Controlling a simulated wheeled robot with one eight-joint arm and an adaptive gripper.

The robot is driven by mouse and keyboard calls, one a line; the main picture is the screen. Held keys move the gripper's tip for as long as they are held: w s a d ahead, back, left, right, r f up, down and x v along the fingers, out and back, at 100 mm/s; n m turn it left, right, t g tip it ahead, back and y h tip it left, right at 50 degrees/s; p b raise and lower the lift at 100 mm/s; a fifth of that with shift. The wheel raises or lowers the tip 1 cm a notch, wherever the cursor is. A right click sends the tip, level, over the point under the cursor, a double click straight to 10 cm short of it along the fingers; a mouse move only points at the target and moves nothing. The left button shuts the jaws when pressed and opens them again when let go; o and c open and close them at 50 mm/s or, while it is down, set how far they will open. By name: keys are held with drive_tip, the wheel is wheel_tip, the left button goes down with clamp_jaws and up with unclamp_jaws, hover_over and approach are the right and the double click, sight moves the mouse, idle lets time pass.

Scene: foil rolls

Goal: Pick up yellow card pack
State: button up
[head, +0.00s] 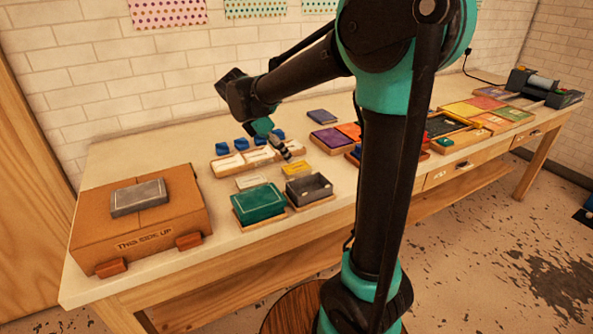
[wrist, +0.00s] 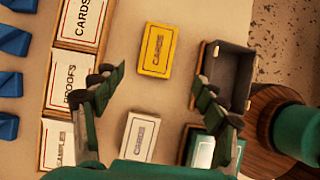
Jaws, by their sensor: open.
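The yellow card pack (head: 296,168) lies flat on the long table, behind the grey open box. In the wrist view the yellow card pack (wrist: 156,50) lies ahead of my gripper, label up, between the labelled trays and the grey box. My gripper (wrist: 160,88) is open and empty above the table, with the pack just beyond the gap between its fingertips. In the head view my gripper (head: 288,156) points down close to the yellow pack. A white card pack (wrist: 139,136) lies nearer, between the fingers.
A grey open box (head: 309,189) and a green box (head: 258,203) stand in front of the packs. Wooden trays (wrist: 82,22) of labelled cards and several blue pieces (wrist: 12,85) lie on the other side. A cardboard box (head: 140,222) fills the table's left end.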

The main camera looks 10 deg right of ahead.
sight(296, 167)
drive_tip(key=x, duration=0.4)
drive_tip(key=shift+r, duration=0.1)
drive_tip(key=shift+w+x, duration=0.15)
drive_tip(key=shift+x, duration=1.15)
drive_tip(key=shift+w+x, duration=0.1)
drive_tip(key=shift+x, duration=1.2)
drive_tip(key=shift+c, duration=0.6)
drive_tip(key=c, duration=1.3)
drive_tip(key=shift+r, duration=0.15)
wheel_tip(296, 167, up, 20)
